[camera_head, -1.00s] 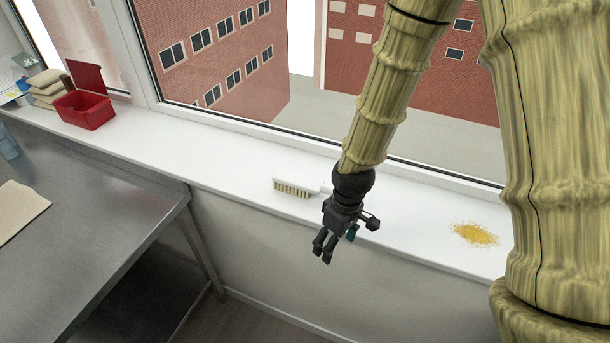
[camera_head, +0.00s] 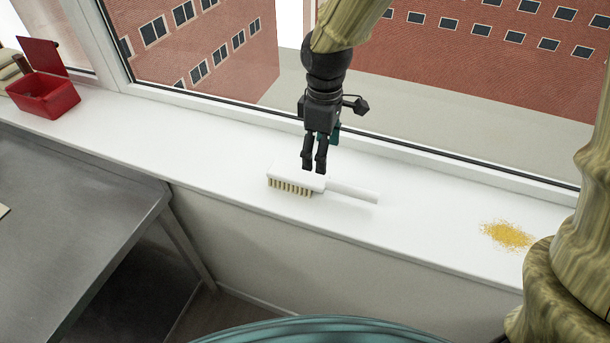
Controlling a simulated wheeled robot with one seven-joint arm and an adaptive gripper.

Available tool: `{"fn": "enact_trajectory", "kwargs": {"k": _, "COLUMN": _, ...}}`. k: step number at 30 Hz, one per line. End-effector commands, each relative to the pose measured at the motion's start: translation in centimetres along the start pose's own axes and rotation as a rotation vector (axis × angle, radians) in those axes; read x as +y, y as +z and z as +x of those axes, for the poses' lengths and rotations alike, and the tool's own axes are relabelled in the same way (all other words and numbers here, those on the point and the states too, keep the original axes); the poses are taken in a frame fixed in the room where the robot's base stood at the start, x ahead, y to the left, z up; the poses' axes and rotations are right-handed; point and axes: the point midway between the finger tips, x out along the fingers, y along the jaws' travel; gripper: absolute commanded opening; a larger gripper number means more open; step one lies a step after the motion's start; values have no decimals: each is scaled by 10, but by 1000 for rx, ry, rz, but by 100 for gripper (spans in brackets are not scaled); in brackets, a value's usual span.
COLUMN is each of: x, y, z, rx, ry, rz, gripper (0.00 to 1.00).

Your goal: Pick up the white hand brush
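The white hand brush (camera_head: 298,179) lies on the white window sill, its tan bristles facing the front left and its handle (camera_head: 352,192) pointing right. My gripper (camera_head: 314,168) points down just behind and above the brush, near where the head meets the handle. Its two dark fingers look close together with a narrow gap between them. The brush does not look gripped. Whether the fingertips touch it cannot be told from this view.
The window sill (camera_head: 215,155) is clear around the brush. A yellow crumb pile (camera_head: 508,235) lies to the right. An open red box (camera_head: 45,95) stands at the far left. A metal table (camera_head: 80,215) stands at the left below the sill. The window glass is close behind my gripper.

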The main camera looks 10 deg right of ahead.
Motion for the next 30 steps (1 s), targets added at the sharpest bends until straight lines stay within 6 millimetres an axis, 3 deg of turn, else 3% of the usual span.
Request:
{"fn": "enact_trajectory", "kwargs": {"k": 12, "x": 2, "y": 11, "z": 43, "rx": -3, "ry": -3, "rz": 19, "gripper": 75}}
{"fn": "enact_trajectory", "kwargs": {"k": 23, "x": 2, "y": 10, "z": 58, "rx": -2, "ry": -2, "rz": 16, "gripper": 75}}
{"fn": "enact_trajectory", "kwargs": {"k": 30, "x": 2, "y": 10, "z": 79, "rx": -3, "ry": -2, "rz": 15, "gripper": 75}}
